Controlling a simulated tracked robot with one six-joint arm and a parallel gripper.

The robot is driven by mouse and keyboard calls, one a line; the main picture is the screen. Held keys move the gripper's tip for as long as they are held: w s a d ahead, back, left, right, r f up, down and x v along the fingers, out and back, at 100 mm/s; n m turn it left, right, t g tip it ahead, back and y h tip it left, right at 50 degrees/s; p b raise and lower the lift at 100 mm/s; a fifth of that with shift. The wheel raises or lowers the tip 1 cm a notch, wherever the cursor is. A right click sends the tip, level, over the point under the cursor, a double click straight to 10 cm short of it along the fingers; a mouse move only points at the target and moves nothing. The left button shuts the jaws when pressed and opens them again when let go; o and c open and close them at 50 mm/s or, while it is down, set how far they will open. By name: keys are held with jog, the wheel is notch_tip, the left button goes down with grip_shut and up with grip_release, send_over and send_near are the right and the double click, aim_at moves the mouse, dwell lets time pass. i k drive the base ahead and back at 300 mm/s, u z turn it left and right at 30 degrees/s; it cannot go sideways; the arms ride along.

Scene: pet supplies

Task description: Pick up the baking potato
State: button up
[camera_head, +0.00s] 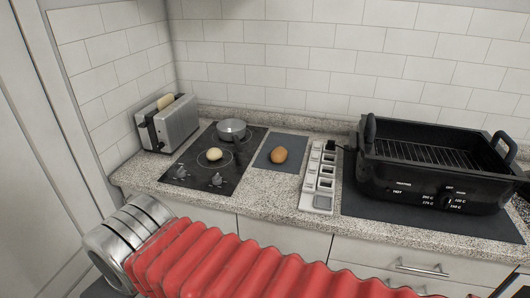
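A brown, oval, potato-like item (279,155) lies on a dark grey mat (262,162) in the middle of the counter. A smaller pale, rounded item (214,154) sits on the black cooktop (203,178) to its left. The brown one looks more like a baking potato, but the view is too small to be certain. Both items are uncovered, with nothing touching them from above. My red ribbed arm crosses the bottom of the picture in front of the counter. My gripper does not show in this view.
A toaster (175,124) with bread stands at the left. A metal pan (232,129) sits at the cooktop's back. A white power strip (320,183) lies right of the mat. A large black electric roaster (435,175) with a rack fills the right side. Tiled walls close the back.

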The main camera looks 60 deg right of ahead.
aim_at(279, 155)
jog(key=i, duration=1)
jog(key=z, duration=2.1)
